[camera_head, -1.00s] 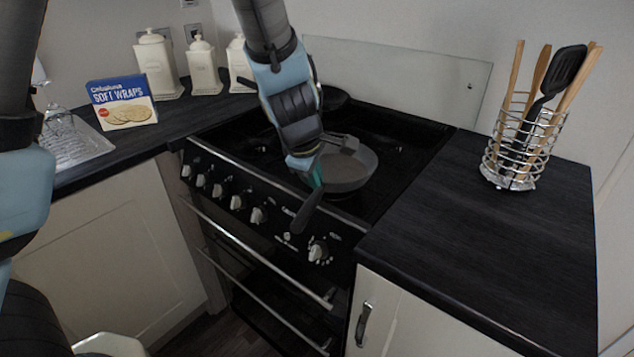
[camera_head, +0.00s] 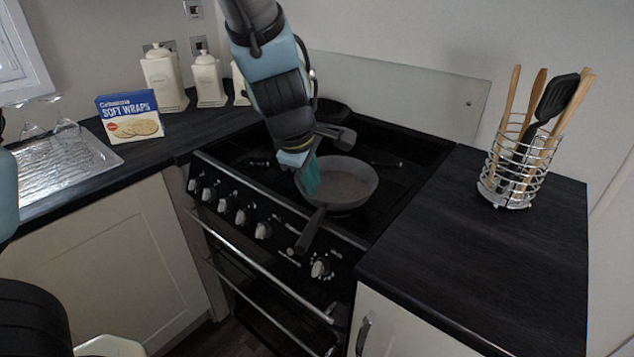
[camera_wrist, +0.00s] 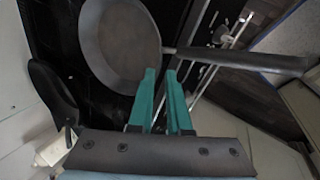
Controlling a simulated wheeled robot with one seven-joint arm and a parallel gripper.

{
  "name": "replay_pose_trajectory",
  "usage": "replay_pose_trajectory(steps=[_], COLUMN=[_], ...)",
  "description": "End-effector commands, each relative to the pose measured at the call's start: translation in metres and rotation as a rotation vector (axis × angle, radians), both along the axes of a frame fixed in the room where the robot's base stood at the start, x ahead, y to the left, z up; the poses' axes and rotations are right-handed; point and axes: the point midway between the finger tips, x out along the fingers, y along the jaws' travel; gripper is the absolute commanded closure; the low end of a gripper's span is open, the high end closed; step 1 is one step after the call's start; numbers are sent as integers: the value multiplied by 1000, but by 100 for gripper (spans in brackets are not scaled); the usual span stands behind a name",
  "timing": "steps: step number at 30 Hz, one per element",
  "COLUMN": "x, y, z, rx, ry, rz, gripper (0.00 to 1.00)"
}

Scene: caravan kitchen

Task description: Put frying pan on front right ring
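The grey frying pan (camera_head: 350,186) sits on the right side of the black hob, near the front. Its handle (camera_head: 311,232) points toward the front edge, over the knobs. In the wrist view the pan (camera_wrist: 121,45) is at upper left and its handle (camera_wrist: 240,58) runs right. My gripper (camera_head: 311,178) is beside the pan's left rim, near the handle's root. Its teal fingers (camera_wrist: 161,72) stand apart with a narrow gap and nothing visible between them. The handle lies just beyond the fingertips. The ring under the pan is hidden.
The black hob (camera_head: 405,170) has a row of knobs along its front. A utensil rack (camera_head: 512,190) stands on the right worktop (camera_head: 470,245), which is otherwise clear. A wraps box (camera_head: 131,117) and white canisters (camera_head: 164,77) stand at the left.

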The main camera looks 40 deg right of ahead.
Motion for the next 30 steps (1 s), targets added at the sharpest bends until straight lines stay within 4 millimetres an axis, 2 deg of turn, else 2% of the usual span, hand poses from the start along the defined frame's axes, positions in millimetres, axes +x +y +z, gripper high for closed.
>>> replay_pose_trajectory(steps=[1, 6, 16, 20, 23, 26, 30], x=[-3, -7, -8, 0, 19, 43, 73], y=[3, 12, 15, 23, 43, 75, 128], z=[15, 33, 37, 36, 36, 34, 33], rx=[-1, -1, 1, 10, 37, 80, 146], ry=[0, 1, 0, -2, -14, -29, -49], rz=[-4, -2, -1, -6, -28, -70, -149], gripper=[84, 84, 84, 84, 84, 84, 84])
